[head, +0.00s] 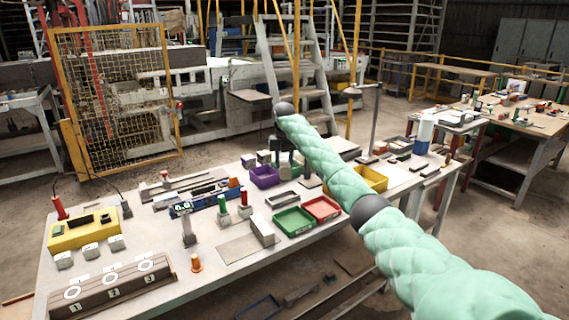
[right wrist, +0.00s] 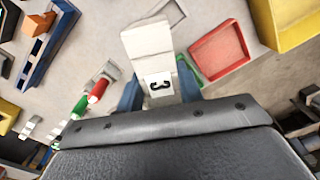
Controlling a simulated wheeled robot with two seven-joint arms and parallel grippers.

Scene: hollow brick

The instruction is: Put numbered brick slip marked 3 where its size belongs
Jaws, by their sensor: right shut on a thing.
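My right gripper (right wrist: 159,86) is shut on a white brick slip marked 3 (right wrist: 150,52), gripped between its two blue fingers in the right wrist view. The black 3 faces the camera. In the head view my right gripper (head: 285,154) is over the back middle of the table, near the purple tray; the slip is too small to make out there. A long brown box (head: 160,277) marked 1, 2 and 3 lies at the table's front left. Each number has a white ring above it. My left gripper is not in view.
The purple tray (head: 251,181), green tray (head: 279,223), red tray (head: 333,216) and yellow tray (head: 379,187) stand around the table's middle and right. A yellow box (head: 83,240) with small white blocks (head: 90,250) is at left.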

